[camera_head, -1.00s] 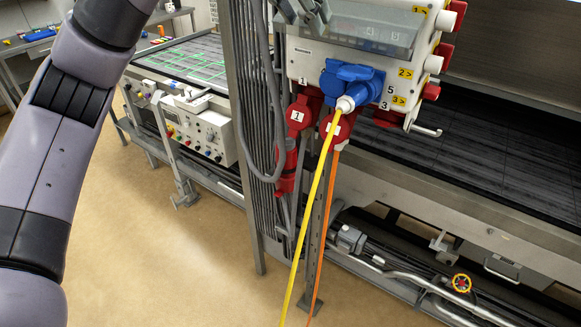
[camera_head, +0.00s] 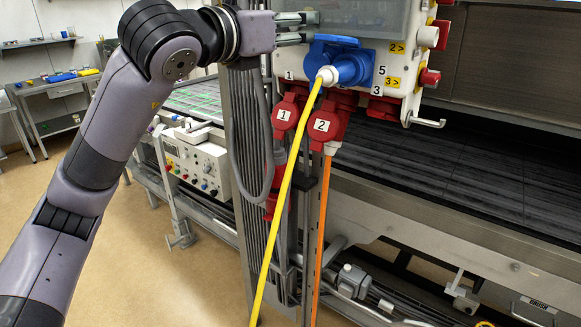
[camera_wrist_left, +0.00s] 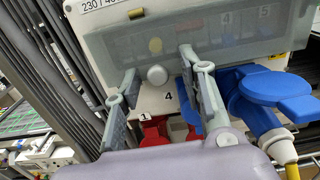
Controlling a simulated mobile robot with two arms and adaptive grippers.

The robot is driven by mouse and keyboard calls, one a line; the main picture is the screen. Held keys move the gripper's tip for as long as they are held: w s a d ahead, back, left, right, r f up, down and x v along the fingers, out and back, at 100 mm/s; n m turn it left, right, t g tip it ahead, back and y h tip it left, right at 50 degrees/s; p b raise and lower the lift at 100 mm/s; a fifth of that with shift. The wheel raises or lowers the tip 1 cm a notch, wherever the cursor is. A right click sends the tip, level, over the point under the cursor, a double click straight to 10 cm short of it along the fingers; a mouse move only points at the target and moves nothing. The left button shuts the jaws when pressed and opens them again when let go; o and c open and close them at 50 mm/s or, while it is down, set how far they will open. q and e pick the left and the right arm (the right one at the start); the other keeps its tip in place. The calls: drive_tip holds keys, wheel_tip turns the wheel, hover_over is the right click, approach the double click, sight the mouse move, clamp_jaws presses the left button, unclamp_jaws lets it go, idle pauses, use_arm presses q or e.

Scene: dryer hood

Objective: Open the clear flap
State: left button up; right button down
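My left gripper (camera_head: 302,28) comes in from the left at the flap's lower left part. In the left wrist view its fingers (camera_wrist_left: 158,62) are apart with nothing between them; I cannot tell whether they touch the flap. My right gripper is not in view.
Blue sockets (camera_head: 340,62) with a yellow cable (camera_head: 287,195) sit just below the flap. Red sockets (camera_head: 331,118) hang under the box, one with an orange cable (camera_head: 321,225). A metal post (camera_head: 238,165) with grey conduits stands at the left.

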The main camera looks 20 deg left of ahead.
use_arm(q)
drive_tip(key=b+v, duration=0.5)
drive_tip(key=v, duration=1.3)
drive_tip(key=w+d+f+m+g+h, duration=0.1)
drive_tip(key=d+f+m+g+h, duration=0.1)
drive_tip(key=d+f+g+h, duration=0.35)
drive_tip(key=w+d+f+m+g+h, duration=0.1)
drive_tip(key=d+f+m+g+h, duration=0.1)
drive_tip(key=d+g+h, duration=0.45)
drive_tip(key=w+a+f+n+t+y, duration=0.3)
drive_tip(key=w+f+n+t, duration=0.3)
drive_tip(key=n+t, duration=0.3)
drive_tip(key=w+a+f+n+t+y+p, duration=0.1)
drive_tip(key=w+a+f+n+t+y, duration=0.2)
drive_tip(key=n, duration=1.3)
drive_tip(key=w+a+f+t, duration=0.1)
drive_tip(key=w+f+t, duration=0.2)
drive_tip(key=t, duration=0.3)
drive_tip(key=shift+w+a+f, duration=0.2)
drive_tip(key=shift+w+a, duration=0.05)
drive_tip(key=shift+w, duration=0.35)
